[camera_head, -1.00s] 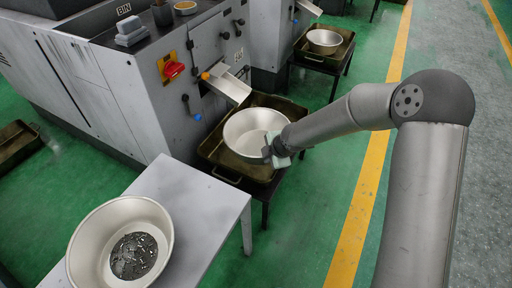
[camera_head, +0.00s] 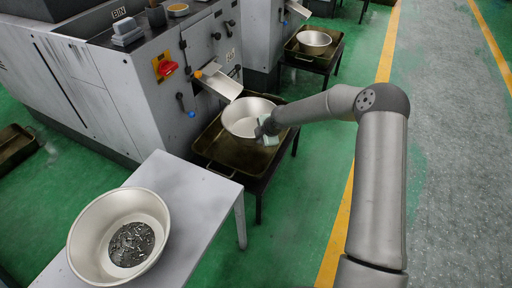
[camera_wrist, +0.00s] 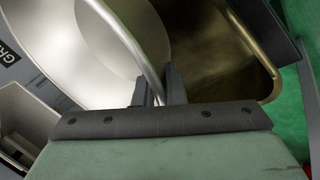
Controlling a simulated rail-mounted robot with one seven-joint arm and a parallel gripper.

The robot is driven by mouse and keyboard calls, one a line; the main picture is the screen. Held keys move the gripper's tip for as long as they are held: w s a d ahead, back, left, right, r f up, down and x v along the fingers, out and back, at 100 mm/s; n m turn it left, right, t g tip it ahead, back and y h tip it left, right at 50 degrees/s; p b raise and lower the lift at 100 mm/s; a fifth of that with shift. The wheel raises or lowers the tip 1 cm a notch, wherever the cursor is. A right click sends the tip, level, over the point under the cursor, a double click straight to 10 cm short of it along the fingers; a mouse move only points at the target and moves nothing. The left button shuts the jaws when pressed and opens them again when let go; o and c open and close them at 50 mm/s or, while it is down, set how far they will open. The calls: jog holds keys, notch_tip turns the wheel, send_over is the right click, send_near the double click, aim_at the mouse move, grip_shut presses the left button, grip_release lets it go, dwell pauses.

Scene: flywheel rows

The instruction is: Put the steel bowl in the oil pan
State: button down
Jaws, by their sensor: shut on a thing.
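A steel bowl (camera_head: 240,113) is at the oil pan (camera_head: 232,158) below the machine's chute, over the pan's back part. It looks empty. My gripper (camera_head: 268,130) is shut on the bowl's near right rim. In the wrist view, the bowl's rim (camera_wrist: 137,45) runs between my fingers (camera_wrist: 160,88), with the bowl's inside to the left and the brown pan (camera_wrist: 215,60) to the right. I cannot tell whether the bowl's base touches the pan floor. The pan's front part is bare. Another steel bowl (camera_head: 92,240), holding dark metal chips (camera_head: 131,243), stands on the grey table.
The grey table (camera_head: 190,195) stands in front of the pan. The machine's metal chute (camera_head: 222,84) slopes down close to the bowl's back left. A further pan with a bowl (camera_head: 314,38) stands at the back. The green floor right of the pan is clear.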

jog(key=w+f, duration=0.1)
jog(key=w+f+b, duration=0.1)
jog(key=f, duration=0.1)
jog(key=w+a+f, duration=0.1)
jog(key=f, duration=0.1)
jog(key=shift+w, duration=0.35)
jog(key=shift+w+f+b, duration=0.1)
jog(key=shift+f+b, duration=1)
jog(key=shift+f, duration=0.6)
jog(key=c, duration=1.9)
grip_release()
jog(key=shift+f, duration=0.15)
jog(key=o, duration=0.4)
